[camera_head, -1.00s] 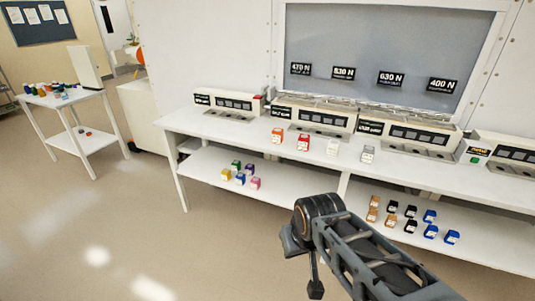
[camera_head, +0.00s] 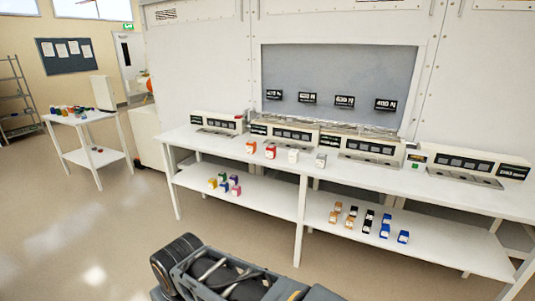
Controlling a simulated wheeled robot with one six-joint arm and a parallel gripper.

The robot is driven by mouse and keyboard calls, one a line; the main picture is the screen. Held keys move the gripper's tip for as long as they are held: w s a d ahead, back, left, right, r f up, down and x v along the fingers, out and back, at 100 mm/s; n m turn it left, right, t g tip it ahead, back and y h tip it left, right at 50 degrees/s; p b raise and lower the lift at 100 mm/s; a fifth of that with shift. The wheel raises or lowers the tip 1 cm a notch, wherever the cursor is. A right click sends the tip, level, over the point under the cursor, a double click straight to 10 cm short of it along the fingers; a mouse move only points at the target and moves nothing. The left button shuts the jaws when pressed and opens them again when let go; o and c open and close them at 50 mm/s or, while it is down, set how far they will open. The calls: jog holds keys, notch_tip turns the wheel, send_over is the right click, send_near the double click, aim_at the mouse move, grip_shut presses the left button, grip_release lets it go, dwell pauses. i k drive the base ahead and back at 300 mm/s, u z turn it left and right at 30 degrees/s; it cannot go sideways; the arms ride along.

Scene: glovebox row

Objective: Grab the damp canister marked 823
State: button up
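Small canister-like blocks stand in several places, but no number 823 and no dampness can be made out on any of them. On the bench top (camera_head: 450,190) stand an orange one (camera_head: 250,147), a red one (camera_head: 270,151), a white one (camera_head: 293,156) and a grey one (camera_head: 321,160). The lower shelf (camera_head: 265,205) holds a mixed-colour group at left, with a yellow one (camera_head: 212,184), and orange, black and blue ones at right, with a blue one (camera_head: 403,237). My arm crosses the bottom of the picture; my gripper is out of view.
A white side table (camera_head: 92,117) at left carries several small coloured items. Instruments with displays (camera_head: 370,147) line the bench back, below a grey window (camera_head: 340,75) with black number signs. Bench legs (camera_head: 300,222) stand at the front. The floor (camera_head: 120,215) at left is clear.

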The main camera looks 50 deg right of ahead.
aim_at(270, 150)
jog(key=z, duration=0.15)
jog(key=i, duration=1.85)
jog(key=z, duration=0.65)
jog(key=i, duration=1.15)
jog(key=z, duration=1.6)
jog(key=i, duration=0.95)
jog(key=z, duration=0.95)
